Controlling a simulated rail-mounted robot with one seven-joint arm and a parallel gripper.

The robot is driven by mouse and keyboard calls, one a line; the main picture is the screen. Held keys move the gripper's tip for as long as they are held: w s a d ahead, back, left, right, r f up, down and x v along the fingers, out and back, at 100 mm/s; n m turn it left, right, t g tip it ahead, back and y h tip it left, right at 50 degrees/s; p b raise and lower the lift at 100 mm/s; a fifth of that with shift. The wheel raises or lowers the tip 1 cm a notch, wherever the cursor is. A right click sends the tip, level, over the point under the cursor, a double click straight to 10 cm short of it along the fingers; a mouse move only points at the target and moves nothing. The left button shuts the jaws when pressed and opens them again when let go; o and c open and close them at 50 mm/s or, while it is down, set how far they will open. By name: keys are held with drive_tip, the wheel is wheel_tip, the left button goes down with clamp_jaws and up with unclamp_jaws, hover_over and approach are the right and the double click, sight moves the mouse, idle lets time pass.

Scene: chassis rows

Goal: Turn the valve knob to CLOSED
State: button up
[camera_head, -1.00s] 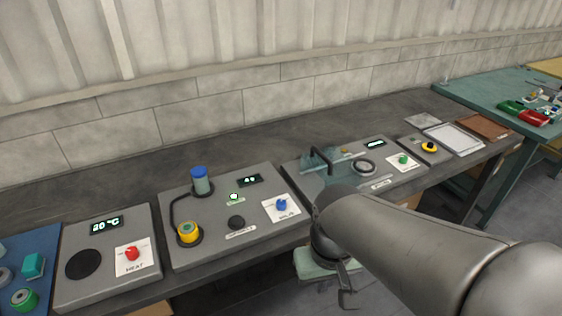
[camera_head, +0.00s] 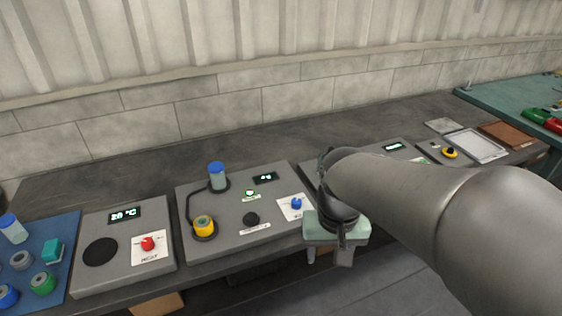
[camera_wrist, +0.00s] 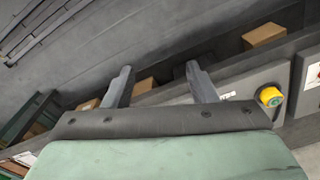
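A blue knob (camera_head: 296,204) stands on a white label plate at the right end of the middle grey chassis (camera_head: 214,255). Its lettering is too small to read, so I cannot confirm it is the valve knob. My gripper (camera_head: 331,256) is right of and nearer than this knob, at the bench's front edge, apart from it. In the wrist view my gripper's fingers (camera_wrist: 160,76) are spread with nothing between them. My arm hides most of the chassis to the right.
A red knob (camera_head: 148,244) marked HEAT sits on the left chassis. A yellow-topped cylinder (camera_head: 204,226), blue-capped container (camera_head: 217,176) and black knob (camera_head: 251,219) stand on the middle one. A blue mat (camera_head: 60,283) with loose parts lies at far left.

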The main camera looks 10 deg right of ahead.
drive_tip(key=w+r+m+b, duration=0.2)
drive_tip(key=w+m, duration=0.3)
drive_tip(key=w, duration=1.3)
drive_tip(key=m, duration=0.6)
hover_over(296, 201)
wheel_tip(296, 201, down, 3)
drive_tip(key=shift+g, duration=0.3)
wheel_tip(296, 201, down, 17)
drive_tip(key=shift+w+d+f, duration=0.1)
drive_tip(key=shift+f, duration=0.1)
drive_tip(key=c, duration=1)
